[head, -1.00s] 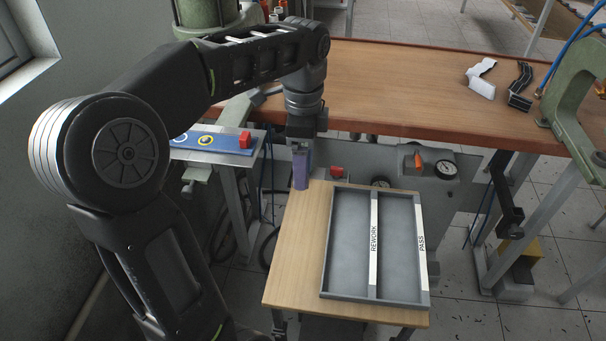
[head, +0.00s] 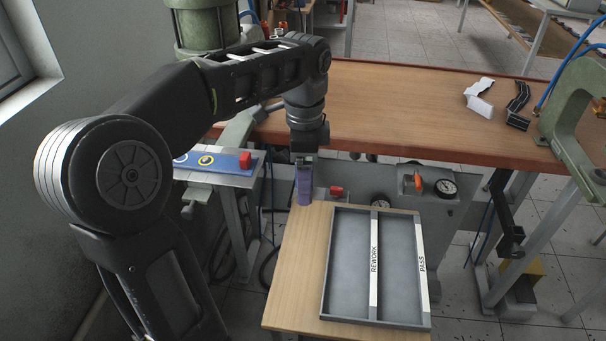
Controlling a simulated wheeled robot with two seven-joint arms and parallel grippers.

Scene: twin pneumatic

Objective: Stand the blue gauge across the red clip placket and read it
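A blue plate (head: 222,165) with a yellow ring lies on a small stand at the left, below the bench. On the bench at the right lie a folded white strip (head: 478,98) and a dark strip (head: 517,104); I cannot tell whether either is the placket. My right gripper is out of view.
The wooden side table (head: 295,270) carries a grey two-bay tray (head: 326,265) marked REWORK and PASS; both bays look empty. A green press (head: 573,115) stands at the bench's right end. A dial (head: 445,188) is mounted below the bench. The bench (head: 400,100) middle is clear.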

